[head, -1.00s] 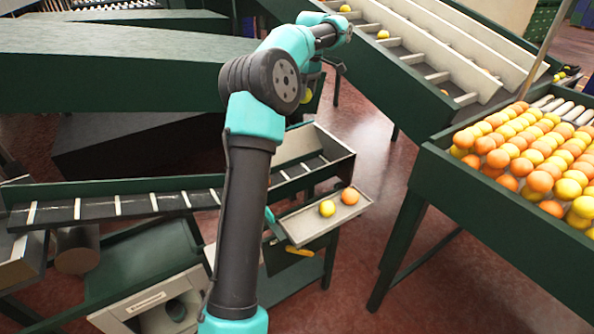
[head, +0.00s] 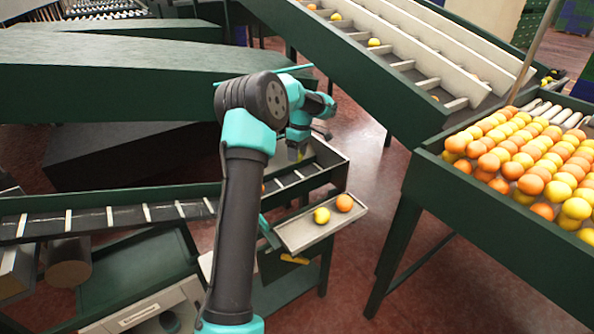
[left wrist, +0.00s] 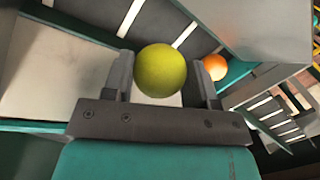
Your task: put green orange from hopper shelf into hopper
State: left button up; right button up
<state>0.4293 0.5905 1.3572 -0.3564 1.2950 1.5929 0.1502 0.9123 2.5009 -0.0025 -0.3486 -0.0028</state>
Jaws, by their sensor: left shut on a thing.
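My left gripper (left wrist: 160,95) is shut on a green orange (left wrist: 161,70), which sits between its two fingers. In the head view the gripper is small and partly hidden by my own wrist; a bit of the green orange (head: 300,153) shows below it, over the hopper (head: 335,172), the box at the end of the slatted conveyor. The hopper shelf (head: 310,237), a small pale tray in front of it, carries a yellow-green orange (head: 321,215) and an orange-coloured one (head: 344,202). My right gripper is not in view.
An orange fruit (left wrist: 215,67) shows beyond the right finger in the left wrist view. A slatted conveyor (head: 110,215) runs left from the hopper. A large bin (head: 480,215) full of oranges stands at the right. A sloped chute (head: 400,65) is behind.

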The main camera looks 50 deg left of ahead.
aim_at(296, 179)
pick_arm(q)
jog(key=shift+w+x, duration=0.15)
jog(key=shift+x, duration=0.7)
jog(key=shift+w+x, duration=0.2)
jog(key=shift+x, duration=0.6)
jog(key=shift+a+f, duration=0.15)
jog(key=shift+f, duration=0.05)
jog(key=shift+w+x, duration=0.2)
jog(key=shift+x, duration=0.75)
jog(key=shift+w+x, duration=0.2)
jog(key=shift+x, duration=0.8)
jog(key=shift+a+f, duration=0.1)
jog(key=shift+f, duration=0.1)
jog(key=o, duration=0.9)
jog(key=shift+o, duration=0.2)
jog(key=v, duration=1.2)
jog(key=shift+r, duration=0.15)
